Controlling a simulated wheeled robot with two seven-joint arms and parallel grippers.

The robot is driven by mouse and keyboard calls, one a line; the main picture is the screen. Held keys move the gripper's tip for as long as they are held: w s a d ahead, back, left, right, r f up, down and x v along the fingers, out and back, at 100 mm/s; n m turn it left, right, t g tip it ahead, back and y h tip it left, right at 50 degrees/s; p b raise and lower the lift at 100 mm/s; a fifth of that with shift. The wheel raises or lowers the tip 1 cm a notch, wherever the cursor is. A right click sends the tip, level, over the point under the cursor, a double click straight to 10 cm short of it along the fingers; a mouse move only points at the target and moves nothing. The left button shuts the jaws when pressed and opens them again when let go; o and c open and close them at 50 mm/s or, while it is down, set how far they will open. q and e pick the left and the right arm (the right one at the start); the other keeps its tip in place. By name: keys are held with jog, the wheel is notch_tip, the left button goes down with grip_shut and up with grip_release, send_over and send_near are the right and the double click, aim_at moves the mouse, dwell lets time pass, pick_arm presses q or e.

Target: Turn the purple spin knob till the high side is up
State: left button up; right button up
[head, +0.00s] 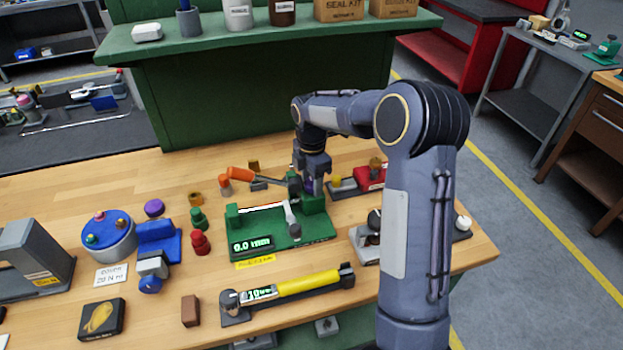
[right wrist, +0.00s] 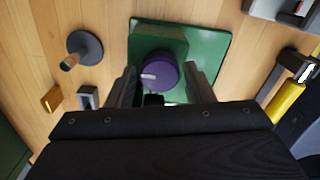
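The purple spin knob (right wrist: 158,66) shows in the right wrist view, against a green block on a green base plate (right wrist: 206,38). A pale mark sits on the left part of its face. My right gripper (right wrist: 160,76) is open, with one finger on each side of the knob and gaps visible between fingers and knob. In the head view my right gripper (head: 312,172) points down at the back right of the green fixture (head: 280,236), mostly hiding the knob. The fixture's display reads 0.0 mm. My left gripper is not in view.
A torque wrench with a yellow handle (head: 308,282) lies in front of the fixture. An orange-handled hammer (head: 240,174) lies behind it. Red (head: 200,242) and green knobs (head: 199,218) stand left. A red device (head: 370,178) is behind right. A purple cap (head: 154,208) sits farther left.

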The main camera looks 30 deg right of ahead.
jog(key=c, duration=0.7)
jog(key=shift+m, duration=0.3)
jog(key=m, duration=0.3)
jog(key=shift+m, duration=0.3)
jog(key=m, duration=0.4)
jog(key=shift+w, duration=0.1)
jog(key=m, duration=0.5)
jog(key=shift+d+r+m, duration=0.1)
jog(key=shift+m, duration=2.1)
